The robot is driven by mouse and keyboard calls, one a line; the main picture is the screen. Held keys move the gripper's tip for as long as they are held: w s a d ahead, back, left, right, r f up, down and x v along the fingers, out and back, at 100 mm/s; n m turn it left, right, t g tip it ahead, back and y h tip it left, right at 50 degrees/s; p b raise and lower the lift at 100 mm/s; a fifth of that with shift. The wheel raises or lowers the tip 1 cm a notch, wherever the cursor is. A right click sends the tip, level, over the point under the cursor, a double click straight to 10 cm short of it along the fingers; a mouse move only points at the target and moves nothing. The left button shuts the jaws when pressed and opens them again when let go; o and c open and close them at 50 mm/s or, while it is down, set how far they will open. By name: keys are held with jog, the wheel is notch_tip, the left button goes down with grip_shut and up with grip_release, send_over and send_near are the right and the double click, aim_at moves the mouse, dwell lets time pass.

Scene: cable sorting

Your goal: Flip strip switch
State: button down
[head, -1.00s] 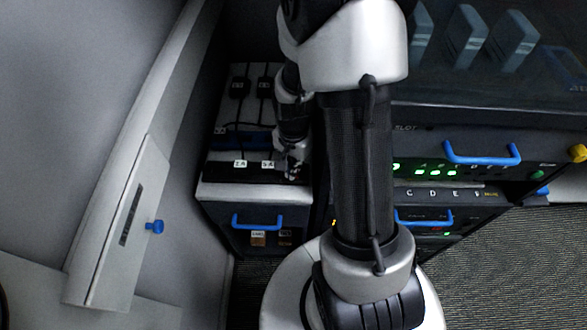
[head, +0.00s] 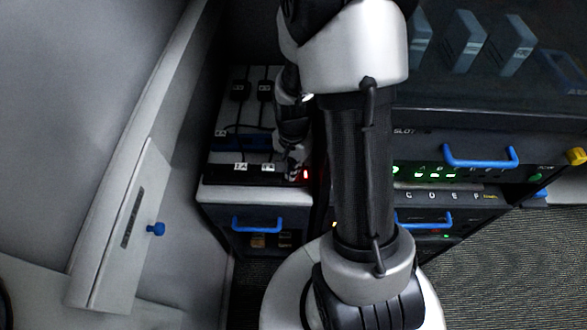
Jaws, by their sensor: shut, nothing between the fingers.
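The black power strip (head: 222,172) lies along the front of the top of a low cabinet, left of my arm. It carries small white labels (head: 240,167) with cables running back from it. A red light (head: 306,174) glows at its right end. My gripper (head: 294,168) is shut and empty at the right part of the strip, just left of the red light. Whether its tips touch the strip I cannot tell. My arm hides the area to the right of the red light.
The low cabinet has a blue-handled drawer (head: 257,223). Black adapters (head: 240,90) stand behind the strip. A rack with blue handles (head: 480,156) and green lights is on the right. A grey panel with a blue knob (head: 156,229) is on the left.

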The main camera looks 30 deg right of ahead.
jog(key=shift+r+p, duration=1.95)
jog(key=shift+r, duration=0.75)
jog(key=shift+r, duration=0.1)
jog(key=a+r+n+t, duration=0.1)
jog(key=a+r+n, duration=0.2)
jog(key=r, duration=0.7)
jog(key=s+a+r+n+t, duration=0.1)
jog(key=s+a+r+n, duration=0.3)
jog(key=s+r+n, duration=0.1)
jog(key=s+a+r+n+t, duration=0.2)
jog(key=s+a+r+n, duration=0.1)
jog(key=s+r, duration=0.5)
notch_tip(320, 180, up, 2)
jog(key=shift+s+a+r+n+t, duration=0.1)
jog(key=shift+s+a+n+t, duration=0.2)
jog(key=shift+n, duration=0.6)
